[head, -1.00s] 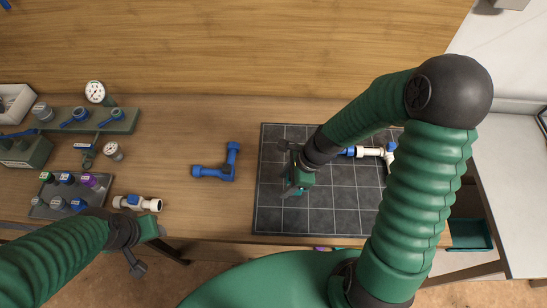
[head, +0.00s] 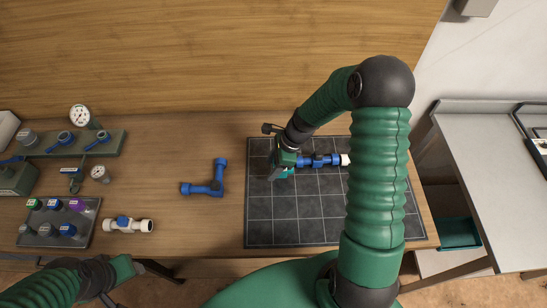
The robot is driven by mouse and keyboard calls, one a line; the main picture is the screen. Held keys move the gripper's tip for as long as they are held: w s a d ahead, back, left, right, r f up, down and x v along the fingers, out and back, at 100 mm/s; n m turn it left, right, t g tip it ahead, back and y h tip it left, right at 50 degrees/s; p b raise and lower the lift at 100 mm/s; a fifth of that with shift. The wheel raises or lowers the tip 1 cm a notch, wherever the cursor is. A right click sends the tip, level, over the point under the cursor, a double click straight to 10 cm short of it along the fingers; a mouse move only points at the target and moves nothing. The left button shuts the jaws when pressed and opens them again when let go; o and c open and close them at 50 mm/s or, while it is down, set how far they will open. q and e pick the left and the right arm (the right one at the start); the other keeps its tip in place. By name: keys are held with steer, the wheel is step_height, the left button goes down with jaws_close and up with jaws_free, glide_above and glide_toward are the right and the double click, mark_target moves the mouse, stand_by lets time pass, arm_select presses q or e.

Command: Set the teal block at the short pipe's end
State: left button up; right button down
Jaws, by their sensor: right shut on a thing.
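My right gripper (head: 283,168) is over the left part of the dark gridded mat, pointing down. It is shut on a teal block (head: 283,173), of which only a small part shows below the green gripper body. Just right of it lies a blue fitting (head: 319,160) in line with a white pipe end (head: 345,159). My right arm hides the rest of that pipe. I cannot tell whether the block touches the blue end. My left gripper (head: 125,282) is at the lower left, off the table's front edge; its fingers are unclear.
The gridded mat (head: 300,225) is clear at the front. A blue elbow pipe (head: 212,186) lies left of it. A white pipe piece with a blue valve (head: 128,225), a tray of coloured caps (head: 48,236) and a gauge (head: 80,116) are further left.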

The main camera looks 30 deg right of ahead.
mark_target(269, 165)
steer(key=w+d, duration=0.2)
steer(key=w, duration=0.1)
steer(key=shift+w+d+f+p, duration=0.15)
steer(key=shift+w+d+p, duration=0.15)
steer(key=shift+d+p, duration=0.05)
steer(key=shift+w+d+f, duration=0.1)
steer(key=shift+w+d, duration=0.05)
steer(key=shift+w, duration=0.05)
step_height(269, 165, down, 2)
steer(key=shift+f+p, duration=0.25)
steer(key=shift+p, duration=0.15)
steer(key=shift+f, duration=0.45)
steer(key=c, duration=0.6)
jaws_free()
